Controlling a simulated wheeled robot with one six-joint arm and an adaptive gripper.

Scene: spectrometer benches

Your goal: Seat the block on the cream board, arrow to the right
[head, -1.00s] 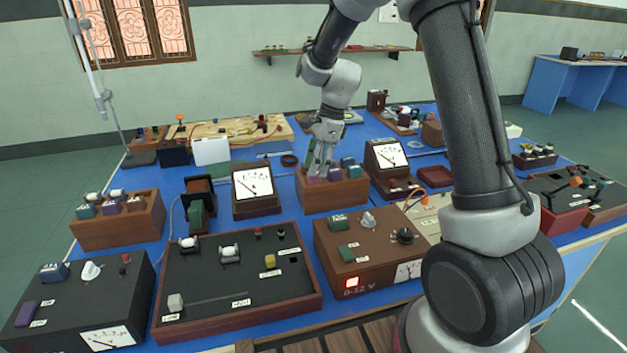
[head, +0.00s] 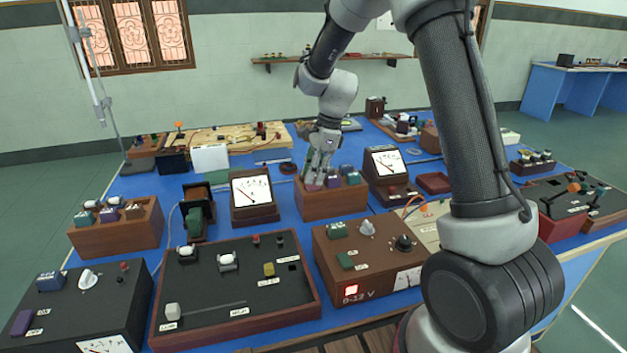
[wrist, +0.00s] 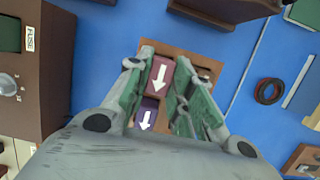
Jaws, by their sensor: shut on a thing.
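My gripper (head: 316,180) is at the left part of a wooden rack (head: 332,207) in the middle of the bench. In the wrist view its fingers (wrist: 166,66) are shut on a mauve block (wrist: 158,82) with a white arrow pointing down the picture. The block appears to be still in the rack; its lower part is hidden. A purple block (wrist: 147,114) with a similar arrow sits beside it. A cream board (head: 427,222) lies right of the brown power box, partly hidden by my arm.
The brown power box (head: 362,262) stands in front of the rack. Meters stand on both sides of the rack, at left (head: 252,190) and right (head: 388,165). A black slide board (head: 235,290) fills the front. Blue bench shows between these things.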

